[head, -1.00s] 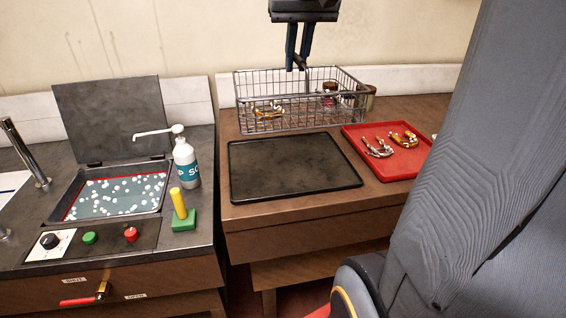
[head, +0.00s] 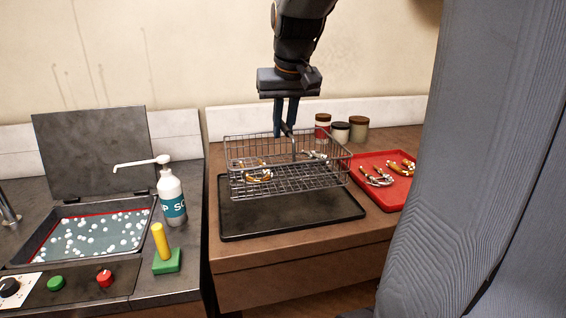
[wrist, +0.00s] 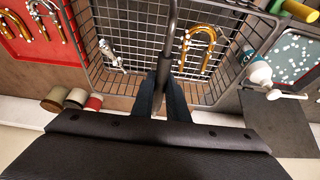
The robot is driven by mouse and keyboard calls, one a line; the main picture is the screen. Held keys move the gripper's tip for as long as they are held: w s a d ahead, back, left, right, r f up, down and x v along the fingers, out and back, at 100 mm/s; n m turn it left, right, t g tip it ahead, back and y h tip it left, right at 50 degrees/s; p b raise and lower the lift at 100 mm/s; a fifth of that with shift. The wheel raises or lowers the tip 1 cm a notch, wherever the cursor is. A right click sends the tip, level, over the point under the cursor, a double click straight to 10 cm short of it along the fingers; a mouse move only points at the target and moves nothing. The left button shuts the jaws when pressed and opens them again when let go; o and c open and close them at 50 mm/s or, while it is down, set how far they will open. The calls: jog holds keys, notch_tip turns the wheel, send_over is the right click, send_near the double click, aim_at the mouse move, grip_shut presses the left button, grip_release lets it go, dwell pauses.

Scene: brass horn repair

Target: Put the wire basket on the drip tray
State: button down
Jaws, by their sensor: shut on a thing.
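The wire basket (head: 322,178) hangs from my gripper (head: 286,132), which is shut on its handle. The basket appears level, over the black drip tray (head: 290,220), and from this angle I cannot tell how large the gap beneath it is. Inside the basket lie a brass-coloured curved tube and a silvery part. In the wrist view, my gripper (wrist: 163,112) closes on the dark handle bar, with the basket mesh (wrist: 150,45) beyond it. The front part of the drip tray shows bare in the head view; the rest is behind the mesh.
A red tray (head: 395,196) with curved tubes lies right of the drip tray. Several jars (head: 357,129) stand behind. To the left are a soap bottle (head: 171,197), a green block with a yellow post (head: 164,255), and an open-lidded bath (head: 95,236).

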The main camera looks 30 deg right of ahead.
jog(key=shift+f+p, duration=0.4)
jog(key=shift+f, duration=2.7)
jog(key=c, duration=1.7)
grip_release()
jog(key=shift+c, duration=0.2)
jog(key=b+v, duration=0.1)
jog(key=v, duration=1)
jog(key=shift+s+r, duration=0.15)
jog(key=shift+r, duration=0.15)
jog(key=shift+s+a+r, duration=0.1)
jog(key=shift+s+r, duration=0.05)
jog(key=shift+r, duration=0.1)
